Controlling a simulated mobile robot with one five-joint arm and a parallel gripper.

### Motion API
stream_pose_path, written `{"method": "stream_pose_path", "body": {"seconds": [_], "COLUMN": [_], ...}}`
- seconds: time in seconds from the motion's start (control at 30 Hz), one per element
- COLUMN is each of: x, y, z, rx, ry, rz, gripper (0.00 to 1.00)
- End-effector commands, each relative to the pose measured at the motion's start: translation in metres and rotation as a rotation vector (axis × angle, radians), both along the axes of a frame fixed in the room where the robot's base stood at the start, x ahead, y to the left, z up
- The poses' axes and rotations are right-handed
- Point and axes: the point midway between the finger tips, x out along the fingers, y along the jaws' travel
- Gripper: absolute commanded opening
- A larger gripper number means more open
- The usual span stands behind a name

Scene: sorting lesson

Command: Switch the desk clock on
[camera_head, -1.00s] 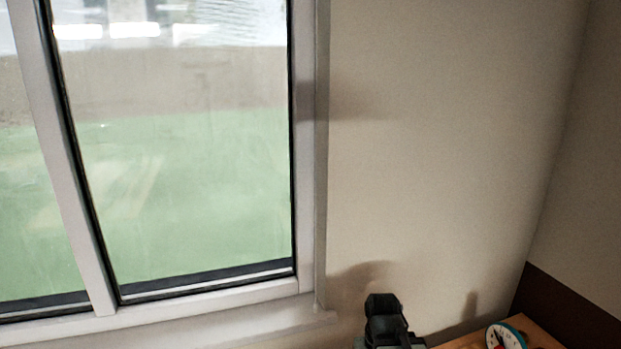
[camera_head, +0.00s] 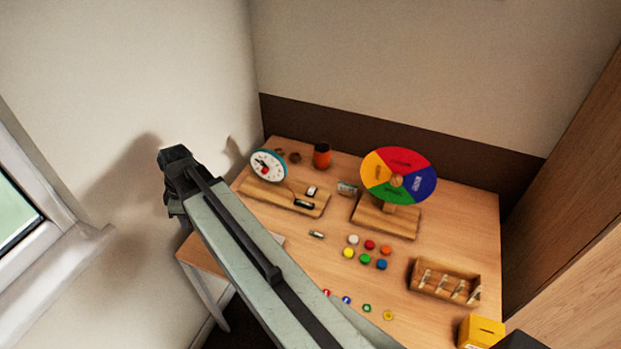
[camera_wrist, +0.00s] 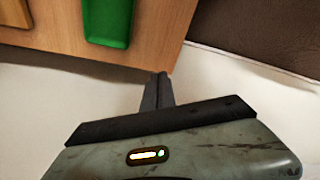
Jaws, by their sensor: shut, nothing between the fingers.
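The desk clock (camera_head: 267,166) has a round white face with a teal rim and a red centre. It stands at the left end of a wooden base (camera_head: 278,197) on the table, near the corner. A small dark part (camera_head: 304,204) and a small white part (camera_head: 311,190) sit at the base's right end; I cannot tell which is the switch. My arm crosses the head view, its end left of the clock and apart from it. My gripper (camera_wrist: 158,90) is shut and empty in the wrist view; its fingertips cannot be made out in the head view.
The wooden table (camera_head: 460,225) also holds a colour wheel (camera_head: 398,176), an orange cup (camera_head: 322,156), several coloured discs, a peg rack (camera_head: 444,283) and a yellow box (camera_head: 481,332). A green piece (camera_wrist: 108,22) on wood shows close in the wrist view. Walls close the corner.

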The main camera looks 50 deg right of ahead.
Motion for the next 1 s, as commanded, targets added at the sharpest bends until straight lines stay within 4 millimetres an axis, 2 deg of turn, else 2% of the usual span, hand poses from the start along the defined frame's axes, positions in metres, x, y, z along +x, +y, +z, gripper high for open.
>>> {"method": "stream_pose_path", "body": {"seconds": [0.03,0.13,0.27,0.3,0.4,0.53,0.6,0.73,0.83,1.0], "x": [0.007,0.009,-0.007,-0.016,-0.048,-0.099,-0.125,-0.157,-0.166,-0.167], "y": [-0.034,-0.101,-0.198,-0.228,-0.299,-0.373,-0.400,-0.429,-0.436,-0.437], "z": [0.008,0.017,0.030,0.033,0.042,0.050,0.053,0.056,0.056,0.055], "rx": [0.005,0.013,0.018,0.018,0.020,0.017,0.014,0.009,0.008,0.008], "ry": [-0.019,-0.059,-0.103,-0.113,-0.128,-0.134,-0.135,-0.135,-0.134,-0.133], "rz": [0.003,0.004,-0.058,-0.091,-0.206,-0.347,-0.403,-0.469,-0.488,-0.490], "gripper": [0.00,0.00,0.00,0.00,0.00,0.00,0.00,0.00,0.00,0.00]}}
